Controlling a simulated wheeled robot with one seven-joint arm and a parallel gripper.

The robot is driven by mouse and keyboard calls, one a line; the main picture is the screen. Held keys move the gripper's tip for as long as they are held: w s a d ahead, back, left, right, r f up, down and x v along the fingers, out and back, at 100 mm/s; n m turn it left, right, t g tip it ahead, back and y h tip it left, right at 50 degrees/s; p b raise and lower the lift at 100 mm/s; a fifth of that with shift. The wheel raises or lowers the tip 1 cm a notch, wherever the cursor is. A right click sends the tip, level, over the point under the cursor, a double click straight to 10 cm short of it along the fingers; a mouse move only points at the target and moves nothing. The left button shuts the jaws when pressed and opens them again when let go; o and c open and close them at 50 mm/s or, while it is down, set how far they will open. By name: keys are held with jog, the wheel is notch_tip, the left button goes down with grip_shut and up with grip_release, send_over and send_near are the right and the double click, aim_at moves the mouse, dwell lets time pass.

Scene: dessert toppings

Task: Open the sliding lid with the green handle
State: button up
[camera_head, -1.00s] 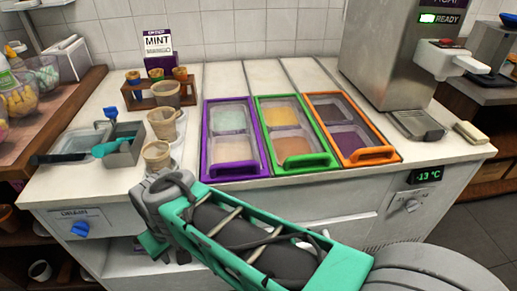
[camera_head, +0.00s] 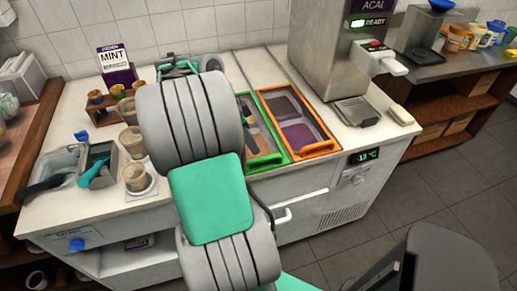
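The lid with the green handle (camera_head: 265,161) is partly in view, behind my arm. Its handle lies at the counter's front side and its right frame edge runs back beside the orange lid. Its left part is hidden. My arm covers the middle of the picture and reaches over the counter. Teal and grey parts of the arm's far end, with my gripper (camera_head: 188,67), show beyond it near the back wall. The fingers are too small and hidden to read, and I cannot tell whether they touch anything.
The lid with the orange handle (camera_head: 314,147) lies to the right and looks shut. The purple lid is hidden by my arm. Cups (camera_head: 134,178) and a grey bin (camera_head: 102,165) stand left. The açaí machine (camera_head: 325,50) stands back right, with a drip tray (camera_head: 358,112).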

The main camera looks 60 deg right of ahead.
aim_at(261, 158)
jog(key=x, duration=0.5)
jog(key=shift+s+f, duration=0.15)
jog(key=shift+f, duration=0.25)
grip_shut()
jog(key=shift+d, duration=0.1)
dwell(0.8)
